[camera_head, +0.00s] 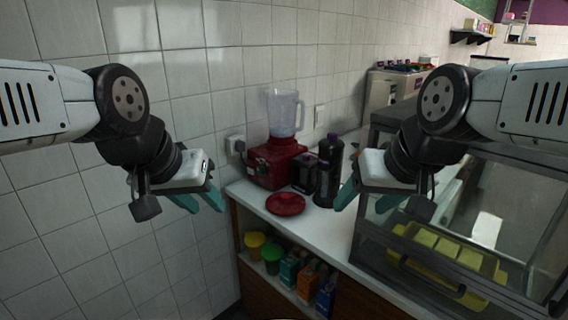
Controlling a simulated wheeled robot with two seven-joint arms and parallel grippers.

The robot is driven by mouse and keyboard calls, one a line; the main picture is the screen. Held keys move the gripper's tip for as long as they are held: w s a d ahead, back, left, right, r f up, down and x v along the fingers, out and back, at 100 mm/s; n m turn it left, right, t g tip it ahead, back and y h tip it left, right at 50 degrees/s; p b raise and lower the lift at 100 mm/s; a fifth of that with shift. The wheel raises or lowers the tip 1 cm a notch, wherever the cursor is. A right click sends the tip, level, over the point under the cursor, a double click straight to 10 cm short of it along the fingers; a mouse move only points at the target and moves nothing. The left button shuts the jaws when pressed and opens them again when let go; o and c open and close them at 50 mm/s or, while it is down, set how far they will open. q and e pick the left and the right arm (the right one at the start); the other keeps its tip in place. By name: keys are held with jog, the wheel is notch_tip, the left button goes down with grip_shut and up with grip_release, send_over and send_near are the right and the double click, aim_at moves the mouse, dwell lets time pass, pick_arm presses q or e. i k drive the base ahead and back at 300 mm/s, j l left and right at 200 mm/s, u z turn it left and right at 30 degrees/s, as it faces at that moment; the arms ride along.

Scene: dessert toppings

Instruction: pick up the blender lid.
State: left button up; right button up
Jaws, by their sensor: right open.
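A round red lid (286,204) lies flat on the white counter, in front of the blender. The blender has a red base (272,166) and a clear, upright jar (284,114) whose top looks uncovered. My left gripper (208,209) hangs left of the counter, its two teal fingers apart and nothing between them. My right gripper (359,210) is open and empty, to the right of the lid. Both grippers are apart from the lid.
A dark bottle (328,172) and a dark container (304,174) stand beside the blender, behind the lid. A glass display case (460,220) with yellow trays fills the right. Below the counter (318,228), a shelf holds tubs and cartons. A tiled wall stands behind.

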aim_at(284, 204)
jog(key=i+j+z, duration=0.1)
jog(key=j, duration=0.25)
jog(key=i+j+z, duration=0.1)
jog(key=i+j, duration=0.35)
jog(key=j, duration=0.25)
jog(key=i+j+z, duration=0.15)
jog(key=j, duration=0.25)
